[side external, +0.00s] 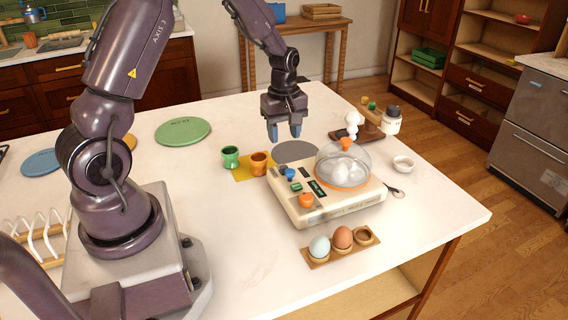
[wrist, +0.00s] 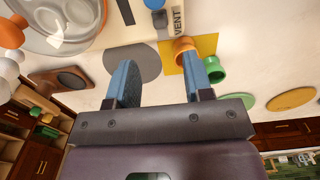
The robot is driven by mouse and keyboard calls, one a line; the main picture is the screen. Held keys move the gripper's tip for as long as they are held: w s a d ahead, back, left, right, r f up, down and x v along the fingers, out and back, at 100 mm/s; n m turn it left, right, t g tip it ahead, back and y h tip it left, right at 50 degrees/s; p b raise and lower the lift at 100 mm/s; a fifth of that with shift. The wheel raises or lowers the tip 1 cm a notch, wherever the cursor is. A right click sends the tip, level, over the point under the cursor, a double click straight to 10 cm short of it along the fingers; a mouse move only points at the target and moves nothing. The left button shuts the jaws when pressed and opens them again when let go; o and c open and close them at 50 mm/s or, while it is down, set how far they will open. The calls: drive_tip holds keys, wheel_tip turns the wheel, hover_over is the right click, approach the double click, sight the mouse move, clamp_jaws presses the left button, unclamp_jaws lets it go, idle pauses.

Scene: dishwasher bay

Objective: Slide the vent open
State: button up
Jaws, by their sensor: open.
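A cream egg cooker (side external: 335,207) with a clear domed lid over pale eggs stands on the white table. Its top panel carries a blue knob (side external: 289,174), a green switch (side external: 296,187) and an orange knob (side external: 306,200). In the wrist view the word VENT (wrist: 178,20) is printed beside the blue knob (wrist: 154,4), at the top edge. My gripper (side external: 285,133) is open and empty, pointing down behind the cooker and above the table, apart from the panel. Its two blue fingers also show in the wrist view (wrist: 160,72). Whether the vent is open I cannot tell.
A green cup (side external: 230,157) and an orange cup (side external: 259,163) stand at a yellow mat left of the cooker. A grey disc (side external: 296,151) lies behind it. An egg holder (side external: 341,244) is in front.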

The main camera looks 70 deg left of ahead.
sight(284, 165)
wheel_tip(284, 165, down, 10)
drive_tip(key=shift+r, duration=0.25)
clamp_jaws()
